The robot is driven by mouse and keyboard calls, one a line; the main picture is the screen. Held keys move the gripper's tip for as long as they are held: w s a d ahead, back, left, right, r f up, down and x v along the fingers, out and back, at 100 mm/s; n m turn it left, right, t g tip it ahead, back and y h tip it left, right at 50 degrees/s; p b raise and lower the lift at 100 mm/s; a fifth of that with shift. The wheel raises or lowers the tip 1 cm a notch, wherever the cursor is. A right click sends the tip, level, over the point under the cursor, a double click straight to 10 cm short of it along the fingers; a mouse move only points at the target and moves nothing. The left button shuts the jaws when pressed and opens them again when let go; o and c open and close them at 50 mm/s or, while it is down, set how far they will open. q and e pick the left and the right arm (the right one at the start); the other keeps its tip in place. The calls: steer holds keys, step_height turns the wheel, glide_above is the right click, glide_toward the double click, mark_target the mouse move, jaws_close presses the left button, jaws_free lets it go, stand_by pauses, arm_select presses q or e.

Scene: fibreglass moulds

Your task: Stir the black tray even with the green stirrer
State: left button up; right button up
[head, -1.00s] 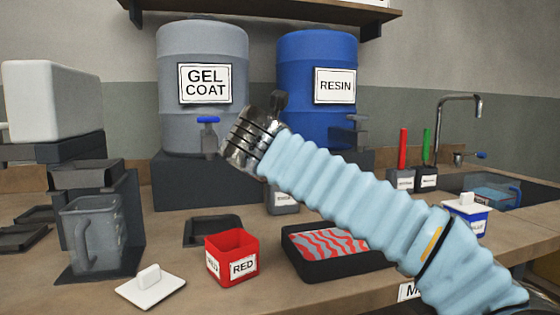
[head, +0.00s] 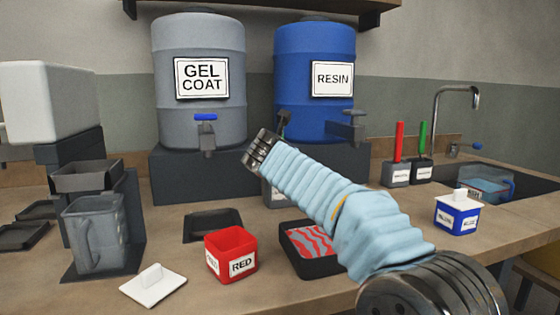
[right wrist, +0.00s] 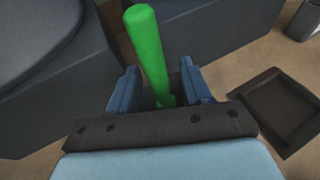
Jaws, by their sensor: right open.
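The black tray (head: 311,268) sits on the counter, partly behind my right arm; its contents show uneven red and grey streaks. In the right wrist view a green stirrer (right wrist: 147,50) stands between the fingers of my right gripper (right wrist: 160,88), which are open with gaps beside it. In the head view my right gripper's fingers are mostly hidden behind the wrist, in front of a labelled grey pot (head: 273,194). Another green stirrer (head: 422,138) stands in a dark holder at the right. My left gripper is not in view.
A red pot (head: 231,252), a white lid (head: 153,285) and a grey jug (head: 93,235) stand at the left. An empty dark tray (head: 212,226) lies behind the red pot. A red stirrer (head: 398,142) and a blue tub (head: 457,217) are at the right, near the sink.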

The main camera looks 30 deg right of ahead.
steer(key=shift+c, duration=0.5)
jaws_close()
step_height(320, 180, up, 3)
steer(key=p, duration=0.3)
steer(key=shift+r, duration=0.2)
step_height(320, 180, up, 2)
steer(key=shift+r+p, duration=0.1)
steer(key=shift+p, duration=0.8)
steer(key=shift+r, duration=2.7)
